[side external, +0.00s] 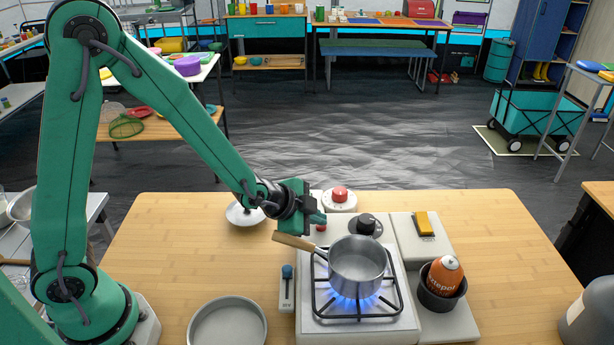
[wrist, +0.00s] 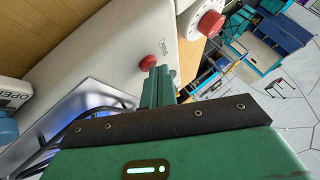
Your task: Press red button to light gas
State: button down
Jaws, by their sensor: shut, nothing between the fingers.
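My gripper (side external: 319,218) is shut and empty, low over the back left of the stove (side external: 310,322). A small red button (wrist: 150,62) on the stove's pale panel sits just beyond my shut fingertips (wrist: 159,73) in the wrist view. Its edge also shows under my gripper in the side view (side external: 321,228). I cannot tell whether the fingers touch it. Blue flames (side external: 357,301) burn at the burner under a grey saucepan (side external: 357,262) with a wooden handle. A blue glow (wrist: 75,104) shows in the wrist view.
A larger red button (side external: 340,193) on a round white base stands behind the stove. Near it are a black knob (side external: 366,223) and a yellow switch (side external: 425,222). A pan (side external: 228,322) stands front left.

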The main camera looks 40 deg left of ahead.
jog(key=shift+r, duration=0.1)
dwell(0.5)
jog(key=shift+r, duration=0.8)
notch_tip(320, 180, up, 5)
dwell(0.8)
dwell(0.4)
jog(key=s+a+r+n+g, duration=0.1)
jog(key=s+a+r+n, duration=0.2)
jog(key=s, duration=0.4)
jog(key=s+a+r+n+g+y, duration=0.1)
jog(key=s+a+r+n, duration=0.2)
jog(key=s, duration=0.4)
jog(key=s+a+r+n+g+y, duration=0.1)
jog(key=s+a+r+n, duration=0.3)
jog(key=s, duration=0.4)
jog(key=shift+r+n, duration=0.5)
jog(key=shift+r, duration=0.25)
